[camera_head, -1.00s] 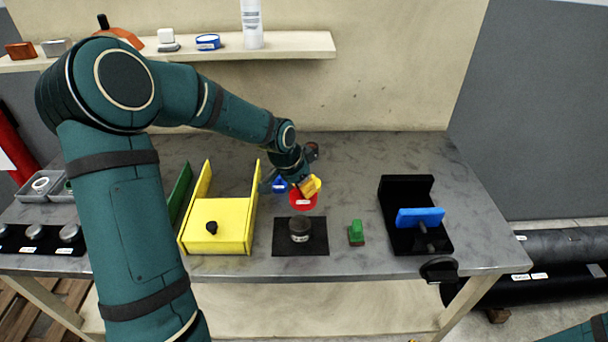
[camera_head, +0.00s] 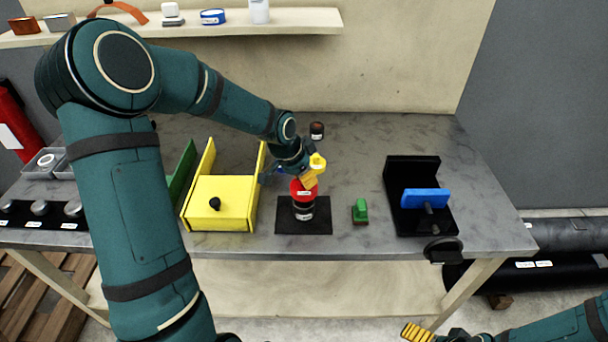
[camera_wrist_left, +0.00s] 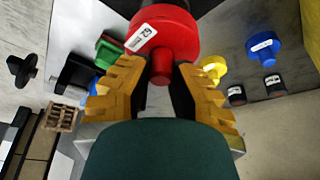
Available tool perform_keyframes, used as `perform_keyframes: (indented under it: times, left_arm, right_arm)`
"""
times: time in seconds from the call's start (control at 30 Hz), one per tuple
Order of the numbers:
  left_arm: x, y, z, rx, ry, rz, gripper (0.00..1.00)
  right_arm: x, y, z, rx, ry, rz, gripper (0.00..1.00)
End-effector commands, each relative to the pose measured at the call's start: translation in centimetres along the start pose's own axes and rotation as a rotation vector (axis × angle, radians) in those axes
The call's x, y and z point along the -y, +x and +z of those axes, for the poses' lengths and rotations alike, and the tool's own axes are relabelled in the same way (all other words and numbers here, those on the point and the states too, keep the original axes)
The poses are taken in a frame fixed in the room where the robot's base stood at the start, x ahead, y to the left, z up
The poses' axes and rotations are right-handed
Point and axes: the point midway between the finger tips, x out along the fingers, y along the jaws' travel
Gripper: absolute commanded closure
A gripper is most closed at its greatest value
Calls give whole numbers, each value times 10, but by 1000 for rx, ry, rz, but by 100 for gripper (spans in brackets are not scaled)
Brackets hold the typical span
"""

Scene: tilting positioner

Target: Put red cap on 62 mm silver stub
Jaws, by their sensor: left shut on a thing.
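The red cap (camera_head: 303,188) carries a white label and is held in my left gripper (camera_head: 311,176). The cap (camera_wrist_left: 164,38) fills the top middle of the left wrist view, its red knob between the yellow fingers of the same gripper (camera_wrist_left: 160,85). In the head view the cap is directly above the dark-looking stub (camera_head: 303,210), which stands upright on a black mat (camera_head: 322,222). The cap hides the stub's top; I cannot tell whether they touch or are seated. My right gripper (camera_head: 417,332) is at the bottom edge, away from the table, its jaw opening unclear.
A yellow open-sided fixture (camera_head: 225,212) stands left of the mat. A dark cylinder (camera_head: 317,131) stands behind. A blue cap (camera_wrist_left: 263,47) and yellow cap (camera_wrist_left: 213,67) show in the wrist view.

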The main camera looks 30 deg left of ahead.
Motion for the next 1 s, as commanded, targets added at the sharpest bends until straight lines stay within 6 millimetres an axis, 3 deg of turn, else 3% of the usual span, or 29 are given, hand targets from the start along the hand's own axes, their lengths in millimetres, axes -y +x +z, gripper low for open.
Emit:
perform_keyframes:
  times: [0.7,1.0]
  left_arm:
    - [0,43,17,-1,0,-1,100]
    - [0,48,19,0,0,-1,100]
  right_arm:
    - [-12,34,15,28,-9,-2,0]
    - [-13,36,17,33,-10,-2,0]
